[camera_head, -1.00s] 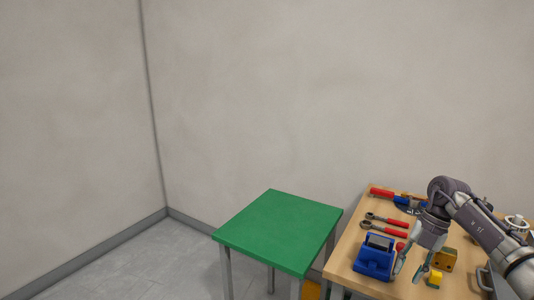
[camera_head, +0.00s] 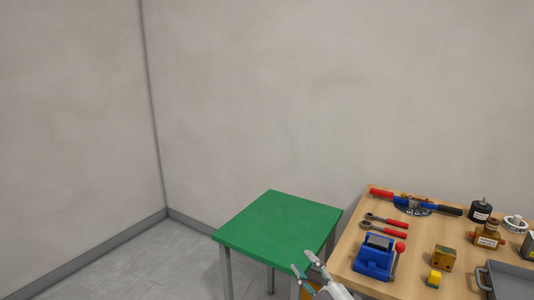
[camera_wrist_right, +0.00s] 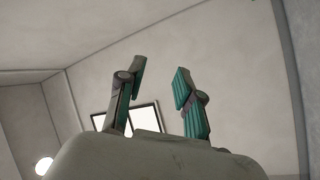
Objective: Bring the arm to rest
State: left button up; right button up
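My right gripper (camera_head: 306,267) is low in the head view, in front of the gap between the green table and the wooden workbench. Most of the right arm is below the frame. My left gripper does not show in either view.
The green table (camera_head: 278,230) is bare. Open floor lies left.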

jog(key=s+d+f+m+g+h, duration=0.5)
jog(key=s+d+f+m+h, duration=0.55)
jog(key=s+f+m, duration=0.2)
jog(key=s+f+g+y, duration=0.1)
jog(key=s+f+g, duration=0.35)
jog(key=s, duration=0.65)
jog(key=s+f+g, duration=0.4)
jog(key=s+g, duration=0.1)
jog(key=s, duration=0.6)
notch_tip(320, 180, down, 25)
jog(key=s+g, duration=0.1)
jog(key=s, duration=0.1)
jog(key=s+d+f, duration=0.2)
jog(key=s+f, duration=0.6)
jog(key=s+d+f+g, duration=0.1)
jog(key=s+f, duration=0.7)
jog(key=shift+d, duration=0.4)
